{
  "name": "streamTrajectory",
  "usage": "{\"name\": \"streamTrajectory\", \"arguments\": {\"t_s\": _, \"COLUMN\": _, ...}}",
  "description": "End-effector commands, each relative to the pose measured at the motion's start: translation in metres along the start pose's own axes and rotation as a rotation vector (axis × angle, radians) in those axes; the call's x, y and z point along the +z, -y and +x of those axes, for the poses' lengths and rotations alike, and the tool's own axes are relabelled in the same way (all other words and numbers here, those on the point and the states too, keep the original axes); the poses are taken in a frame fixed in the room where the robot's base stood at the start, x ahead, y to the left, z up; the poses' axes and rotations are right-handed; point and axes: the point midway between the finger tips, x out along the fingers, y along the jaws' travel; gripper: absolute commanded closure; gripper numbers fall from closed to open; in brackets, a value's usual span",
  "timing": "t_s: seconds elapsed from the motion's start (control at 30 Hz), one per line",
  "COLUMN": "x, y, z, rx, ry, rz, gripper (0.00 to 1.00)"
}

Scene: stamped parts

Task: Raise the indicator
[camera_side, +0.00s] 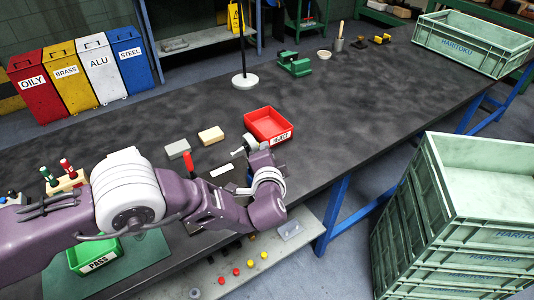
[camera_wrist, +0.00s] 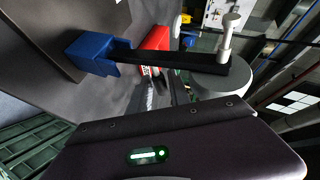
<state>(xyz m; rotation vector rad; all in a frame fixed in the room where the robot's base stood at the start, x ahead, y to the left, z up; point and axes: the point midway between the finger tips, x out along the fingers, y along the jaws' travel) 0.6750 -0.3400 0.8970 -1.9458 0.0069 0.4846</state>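My gripper (camera_side: 260,160) is low over the dark bench, just in front of the red REJECT bin. A small pale round part, which looks like the indicator (camera_side: 246,146), is at the gripper's end on its left side. In the wrist view a grey rounded body (camera_wrist: 222,82) with a white knobbed stem (camera_wrist: 229,35) sits close to the camera, beside a black bar (camera_wrist: 170,62) with a blue block (camera_wrist: 94,54) at its left end. I cannot tell whether these belong to the indicator or to my gripper. The fingertips and any contact are not clear.
The red REJECT bin (camera_side: 268,125) is right behind my gripper. A round-based stand (camera_side: 245,81) rises farther back. The bench to the right is clear.

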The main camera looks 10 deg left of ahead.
Motion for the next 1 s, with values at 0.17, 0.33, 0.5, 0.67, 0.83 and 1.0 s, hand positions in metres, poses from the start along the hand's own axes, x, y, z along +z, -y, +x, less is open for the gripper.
{"name": "streamTrajectory", "arguments": {"t_s": 0.17, "x": -0.001, "y": 0.000, "z": -0.018, "rx": 0.001, "ry": -0.002, "rz": 0.001, "gripper": 0.77}}
{"name": "streamTrajectory", "arguments": {"t_s": 0.33, "x": -0.001, "y": 0.000, "z": -0.054, "rx": 0.002, "ry": -0.003, "rz": 0.001, "gripper": 0.77}}
{"name": "streamTrajectory", "arguments": {"t_s": 0.5, "x": 0.000, "y": 0.000, "z": -0.070, "rx": 0.000, "ry": -0.001, "rz": 0.000, "gripper": 0.77}}
{"name": "streamTrajectory", "arguments": {"t_s": 0.67, "x": 0.000, "y": 0.000, "z": -0.071, "rx": 0.000, "ry": 0.000, "rz": -0.001, "gripper": 0.77}}
{"name": "streamTrajectory", "arguments": {"t_s": 0.83, "x": 0.000, "y": 0.000, "z": -0.071, "rx": 0.000, "ry": 0.000, "rz": 0.000, "gripper": 0.77}}
{"name": "streamTrajectory", "arguments": {"t_s": 1.0, "x": 0.000, "y": 0.000, "z": -0.071, "rx": 0.002, "ry": 0.000, "rz": -0.002, "gripper": 0.77}}
